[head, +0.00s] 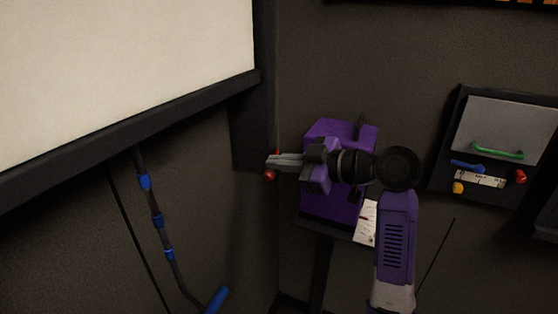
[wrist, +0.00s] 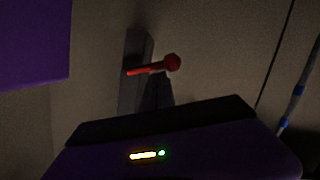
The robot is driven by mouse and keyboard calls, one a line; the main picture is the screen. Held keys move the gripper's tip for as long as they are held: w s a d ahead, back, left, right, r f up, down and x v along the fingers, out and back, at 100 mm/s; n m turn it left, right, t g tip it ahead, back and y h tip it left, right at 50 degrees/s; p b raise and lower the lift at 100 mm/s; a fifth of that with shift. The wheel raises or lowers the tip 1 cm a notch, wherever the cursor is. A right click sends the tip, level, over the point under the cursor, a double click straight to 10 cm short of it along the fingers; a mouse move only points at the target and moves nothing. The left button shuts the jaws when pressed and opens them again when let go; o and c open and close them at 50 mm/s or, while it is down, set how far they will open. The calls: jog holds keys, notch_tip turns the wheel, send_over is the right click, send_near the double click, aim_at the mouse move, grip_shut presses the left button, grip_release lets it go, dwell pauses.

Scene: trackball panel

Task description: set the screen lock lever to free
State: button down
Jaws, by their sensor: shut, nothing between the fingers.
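A red lever with a round knob (wrist: 172,62) shows in the wrist view on a grey upright mount (wrist: 133,85); I take it to be the screen lock lever. It lies nearly level, knob to the right. In the head view red parts of it (head: 270,175) show just below and above my gripper (head: 270,161), which hides the rest. My gripper points left, shut and empty, its tips close to the lever. Whether they touch it I cannot tell. No lock or free marking is readable.
A large pale screen (head: 120,70) with a dark frame fills the upper left. A purple box (head: 325,205) stands right behind my gripper. A pole with blue bands (head: 157,220) hangs below the screen. A wall panel (head: 505,120) with a green handle is at right.

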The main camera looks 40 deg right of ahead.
jog(key=f+n+b, duration=0.1)
jog(key=n+b, duration=0.2)
jog(key=b, duration=0.3)
jog(key=d+f+n+t+h+b, duration=0.1)
jog(key=f+n+b, duration=0.1)
jog(key=b, duration=0.4)
jog(key=d+f+n+t+h+b, duration=0.1)
jog(key=f+n+b, duration=0.1)
jog(key=b, duration=0.4)
jog(key=shift+w+n+b, duration=0.3)
jog(key=shift+w+n, duration=0.1)
jog(key=shift+n, duration=0.4)
